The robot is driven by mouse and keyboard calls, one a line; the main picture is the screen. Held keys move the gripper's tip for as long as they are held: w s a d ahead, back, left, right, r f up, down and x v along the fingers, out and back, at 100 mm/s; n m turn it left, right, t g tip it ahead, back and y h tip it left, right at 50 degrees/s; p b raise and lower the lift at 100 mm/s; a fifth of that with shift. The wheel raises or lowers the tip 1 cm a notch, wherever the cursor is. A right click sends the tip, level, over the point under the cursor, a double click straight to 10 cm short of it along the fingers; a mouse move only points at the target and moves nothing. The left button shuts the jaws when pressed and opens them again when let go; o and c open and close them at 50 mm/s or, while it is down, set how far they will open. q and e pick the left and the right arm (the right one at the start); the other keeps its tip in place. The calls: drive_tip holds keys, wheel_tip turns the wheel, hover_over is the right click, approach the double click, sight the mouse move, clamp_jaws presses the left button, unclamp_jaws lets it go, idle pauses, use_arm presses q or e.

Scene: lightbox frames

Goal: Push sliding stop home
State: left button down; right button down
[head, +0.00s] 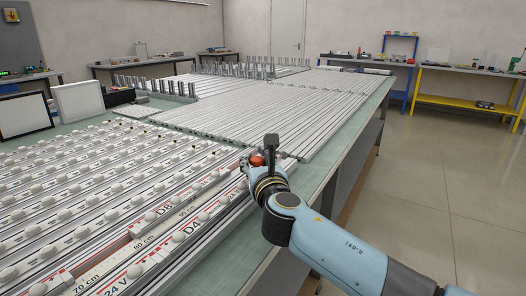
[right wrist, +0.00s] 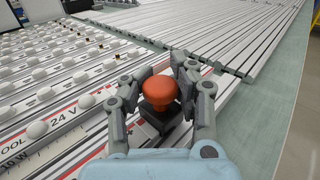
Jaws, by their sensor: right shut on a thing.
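The sliding stop is a dark block with an orange-red mushroom knob (right wrist: 160,90) on top. It sits on a rail near the right edge of the table, and its knob also shows in the head view (head: 257,160). My right gripper (right wrist: 158,86) is around the stop, with a finger on each side, shut on it. In the head view my right gripper (head: 255,163) partly covers the stop. The rail carries printed labels such as "D4" and "24 V" and a scale (head: 145,240) in cm. My left gripper is not in view.
Several aluminium rails (head: 270,110) fill the long table, many in front with white domes. The table's green edge strip (head: 325,170) is bare on the right. Framed panels (head: 78,102) stand at the left.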

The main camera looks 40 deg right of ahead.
drive_tip(key=shift+s+f, duration=0.15)
drive_tip(key=shift+f, duration=0.05)
drive_tip(key=c, duration=1.2)
unclamp_jaws()
drive_tip(key=shift+s+r, duration=0.1)
drive_tip(key=shift+s, duration=0.15)
drive_tip(key=shift+o, duration=1.1)
drive_tip(key=shift+w, duration=0.1)
drive_tip(key=v, duration=1.2)
drive_tip(key=shift+r, duration=0.1)
